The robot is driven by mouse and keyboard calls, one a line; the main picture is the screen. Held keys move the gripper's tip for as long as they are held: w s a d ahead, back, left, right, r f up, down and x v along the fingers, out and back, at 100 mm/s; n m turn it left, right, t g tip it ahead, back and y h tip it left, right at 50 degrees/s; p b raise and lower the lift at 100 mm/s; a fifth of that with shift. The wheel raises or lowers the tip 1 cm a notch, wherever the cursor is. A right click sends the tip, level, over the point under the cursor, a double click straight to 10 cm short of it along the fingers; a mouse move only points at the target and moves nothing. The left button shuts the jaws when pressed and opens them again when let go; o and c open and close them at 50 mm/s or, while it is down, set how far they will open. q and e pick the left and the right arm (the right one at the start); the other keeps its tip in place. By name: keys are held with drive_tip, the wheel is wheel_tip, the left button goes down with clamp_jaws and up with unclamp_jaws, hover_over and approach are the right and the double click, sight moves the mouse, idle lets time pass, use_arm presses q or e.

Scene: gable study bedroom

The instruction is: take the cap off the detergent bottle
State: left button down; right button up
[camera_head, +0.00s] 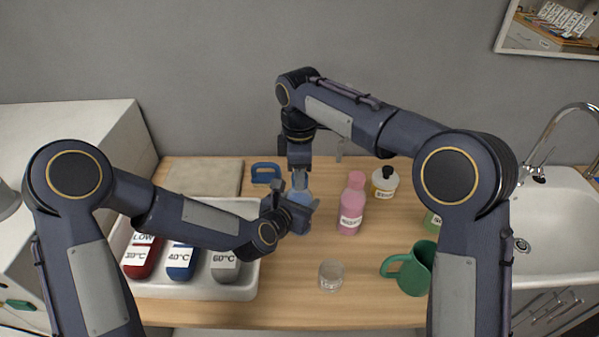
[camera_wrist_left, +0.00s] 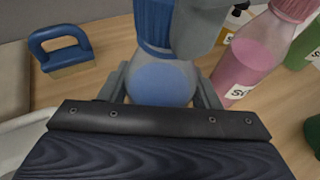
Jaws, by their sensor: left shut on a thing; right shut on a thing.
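The clear bottle with blue liquid (camera_head: 302,196), which I take as the detergent bottle, stands upright near the middle of the worktop. It also shows close up in the left wrist view (camera_wrist_left: 160,82). My left gripper (camera_head: 297,207) is shut around its body, with a finger on each side. A ribbed blue cap (camera_wrist_left: 154,22) is at the top of the bottle; I cannot tell whether it is loosened. My right gripper (camera_head: 299,169) points down from above and is shut on the cap. One of its grey fingers (camera_wrist_left: 200,28) hides part of the cap. The bottle's label is hidden.
A clear jar (camera_head: 331,276) and green mug (camera_head: 412,272) are in front. A white tray (camera_head: 212,292) holds coloured containers at left. A blue-handled brush (camera_wrist_left: 62,45) lies behind.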

drive_tip(key=shift+r, duration=0.2)
drive_tip(key=shift+r, duration=0.95)
drive_tip(key=shift+r, duration=2)
use_arm(q)
drive_tip(key=shift+c, duration=2)
unclamp_jaws()
use_arm(e)
drive_tip(key=shift+f, duration=0.1)
